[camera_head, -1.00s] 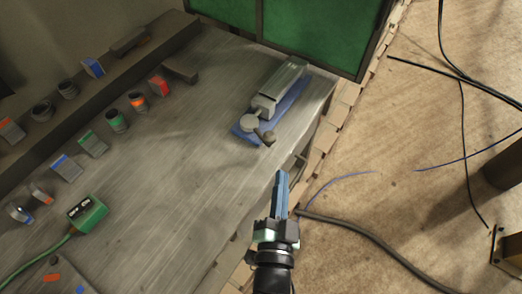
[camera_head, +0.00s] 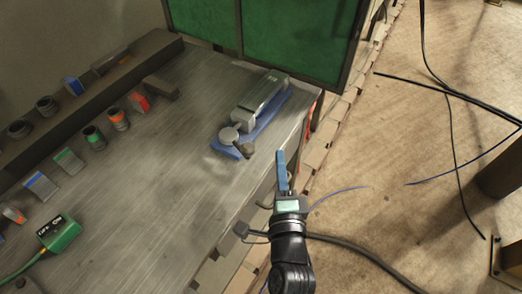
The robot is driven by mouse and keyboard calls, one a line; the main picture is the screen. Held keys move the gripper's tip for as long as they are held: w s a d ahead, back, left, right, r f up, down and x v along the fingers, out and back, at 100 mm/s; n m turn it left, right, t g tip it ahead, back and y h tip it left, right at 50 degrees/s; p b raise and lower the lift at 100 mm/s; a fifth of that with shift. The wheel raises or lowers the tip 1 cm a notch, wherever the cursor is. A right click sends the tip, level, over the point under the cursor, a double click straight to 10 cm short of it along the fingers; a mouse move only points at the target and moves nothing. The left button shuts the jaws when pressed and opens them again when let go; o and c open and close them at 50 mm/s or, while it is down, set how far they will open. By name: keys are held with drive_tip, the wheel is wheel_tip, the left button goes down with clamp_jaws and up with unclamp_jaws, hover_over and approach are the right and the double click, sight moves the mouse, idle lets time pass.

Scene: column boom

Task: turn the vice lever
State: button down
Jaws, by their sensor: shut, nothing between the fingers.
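The vice (camera_head: 262,92) is a grey metal body on a blue base, near the far right corner of the workbench. Its lever (camera_head: 245,151) appears as a dark knob by a round grey disc (camera_head: 229,134) at the vice's near end. My gripper (camera_head: 281,155) has blue fingers, closed together with nothing between them. It is to the right of the lever, near the bench's right edge, with a visible gap between them. I cannot tell its height relative to the lever.
Several cups and small coloured blocks (camera_head: 68,160) line the left of the workbench (camera_head: 160,190). A green box (camera_head: 58,232) with a cable sits at near left. A green panel (camera_head: 290,40) stands behind the vice. Cables (camera_head: 368,254) lie on the floor at right.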

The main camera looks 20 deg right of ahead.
drive_tip(key=shift+w+a+p, duration=0.7)
drive_tip(key=shift+w+p, duration=0.25)
drive_tip(key=shift+p, duration=0.25)
drive_tip(key=shift+w+a+p, duration=0.65)
drive_tip(key=shift+w+p, duration=0.3)
drive_tip(key=shift+p, duration=0.2)
drive_tip(key=shift+h+p, duration=0.3)
drive_tip(key=shift+p, duration=0.05)
drive_tip(key=shift+s+a+m, duration=0.1)
drive_tip(key=shift+a+m, duration=0.2)
drive_tip(key=shift+h, duration=0.3)
